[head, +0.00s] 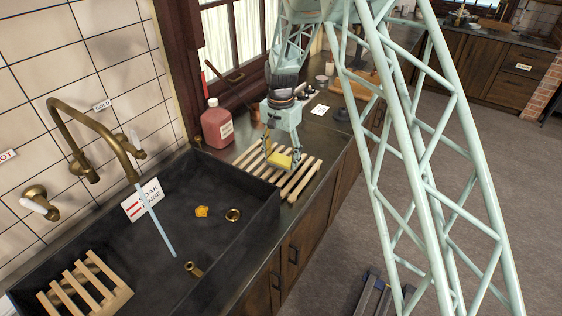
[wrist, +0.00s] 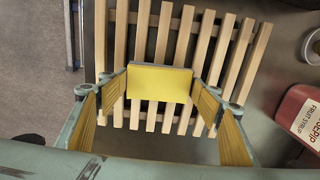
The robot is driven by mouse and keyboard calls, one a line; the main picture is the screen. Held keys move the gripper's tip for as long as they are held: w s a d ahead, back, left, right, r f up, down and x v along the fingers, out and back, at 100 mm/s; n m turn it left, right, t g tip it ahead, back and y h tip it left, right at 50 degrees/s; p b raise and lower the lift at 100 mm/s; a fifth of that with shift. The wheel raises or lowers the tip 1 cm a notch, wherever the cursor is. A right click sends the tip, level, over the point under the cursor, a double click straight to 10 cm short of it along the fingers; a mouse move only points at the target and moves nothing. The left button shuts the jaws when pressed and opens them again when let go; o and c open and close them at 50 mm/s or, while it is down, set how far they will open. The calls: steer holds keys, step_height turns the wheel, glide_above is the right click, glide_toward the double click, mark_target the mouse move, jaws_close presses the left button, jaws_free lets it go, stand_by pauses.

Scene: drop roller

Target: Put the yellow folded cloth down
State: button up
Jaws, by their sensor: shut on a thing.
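The yellow folded cloth (wrist: 159,83) is a small flat block between the finger pads of my gripper (wrist: 160,95) in the wrist view. In the head view the cloth (head: 280,161) shows at the fingertips of my gripper (head: 282,154), over a slatted wooden rack (head: 300,181). The rack's slats (wrist: 228,50) lie behind the cloth in the wrist view. My gripper is shut on the cloth. I cannot tell whether the cloth touches the slats.
The rack is on the dark counter beside a black sink (head: 150,262) with running water. A red bottle (head: 217,124) stands behind the rack near the window; it also shows in the wrist view (wrist: 301,116). Another slatted rack (head: 84,287) lies at the sink's lower left.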

mark_target(281, 159)
steer(key=shift+f, duration=0.8)
steer(key=shift+f, duration=0.15)
steer(key=o, duration=0.8)
steer(key=shift+r+p, duration=0.3)
steer(key=shift+r, duration=5.85)
